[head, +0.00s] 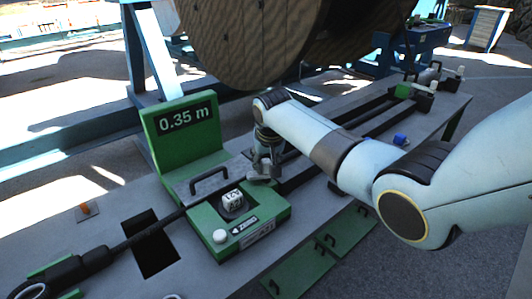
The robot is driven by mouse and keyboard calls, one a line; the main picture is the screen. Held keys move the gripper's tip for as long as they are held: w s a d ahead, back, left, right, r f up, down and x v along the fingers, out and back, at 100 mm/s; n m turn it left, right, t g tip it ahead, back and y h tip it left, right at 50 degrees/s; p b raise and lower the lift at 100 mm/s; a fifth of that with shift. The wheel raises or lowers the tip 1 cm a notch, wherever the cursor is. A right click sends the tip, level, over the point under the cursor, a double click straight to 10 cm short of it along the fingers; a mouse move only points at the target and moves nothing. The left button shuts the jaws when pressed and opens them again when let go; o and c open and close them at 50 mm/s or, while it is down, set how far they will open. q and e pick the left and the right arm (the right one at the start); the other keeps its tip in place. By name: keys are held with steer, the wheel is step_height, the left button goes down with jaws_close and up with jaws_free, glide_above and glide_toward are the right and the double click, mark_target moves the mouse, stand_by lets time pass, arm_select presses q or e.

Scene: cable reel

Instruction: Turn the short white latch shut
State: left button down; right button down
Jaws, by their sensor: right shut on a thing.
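The green measuring unit (190,138) stands on the grey bench, with a display reading "0.35 m". Its grey lid with a black handle (208,179) lies over the black cable (170,222). My right gripper (264,170) is at the right end of this lid, pointing down, with its fingers closed on a small pale piece. This appears to be the short white latch, mostly hidden by the fingers, so its angle cannot be told. My left gripper is not in view.
A white round knob (220,236) and a small counter (232,201) sit on the unit's front. A large wooden reel (250,40) stands behind. A rectangular hole (150,250) opens in the bench to the left. Dark rails (375,120) run to the back right.

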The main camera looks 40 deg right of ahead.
steer(key=m+h, duration=0.1)
steer(key=m, duration=0.2)
steer(key=shift+r+p, duration=0.1)
steer(key=shift+p, duration=0.3)
steer(key=m+g, duration=0.1)
steer(key=m, duration=0.1)
steer(key=shift+m+h, duration=0.3)
steer(key=shift+h, duration=0.1)
steer(key=m+g+b, duration=0.1)
steer(key=m, duration=0.2)
steer(key=shift+h+b, duration=0.3)
steer(key=shift+m+g+b, duration=0.8)
steer(key=shift+m+b, duration=0.1)
steer(key=shift+m, duration=0.9)
steer(key=c, duration=1)
jaws_free()
steer(key=shift+c, duration=0.2)
